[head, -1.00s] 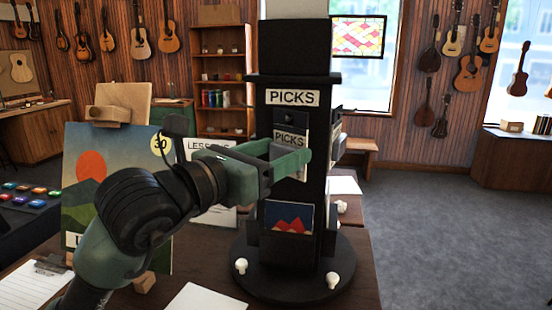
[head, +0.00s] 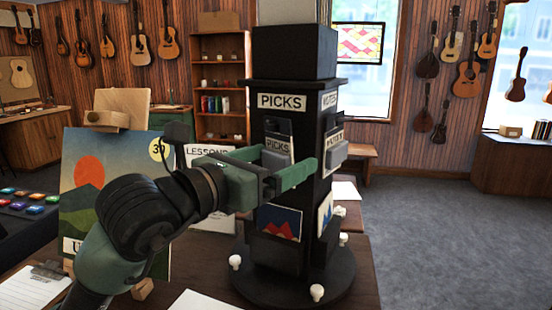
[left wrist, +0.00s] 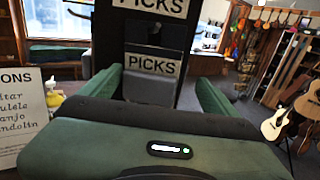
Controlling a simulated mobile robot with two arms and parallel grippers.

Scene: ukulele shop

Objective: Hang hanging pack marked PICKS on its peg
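The dark pack marked PICKS (head: 277,143) is at the front face of a black display stand (head: 270,230), below the stand's PICKS sign (head: 282,102). In the left wrist view the pack (left wrist: 152,66) is upright, its grey lower part between my fingers. A dark peg end (left wrist: 152,30) shows at its top; how the pack sits on it is too dark to tell. My left gripper (head: 290,168) is open around the pack, and the wrist view shows gaps between the pack and both fingers (left wrist: 157,88). My right gripper is not in view.
The stand's right face has another sign (head: 330,100) and a hanging pack (head: 334,140). A red and blue picture card (head: 280,222) sits low on the front. White knobs (head: 317,293) ring the base. A painting on an easel (head: 85,190) stands left, and a lesson board (left wrist: 30,115) is close by.

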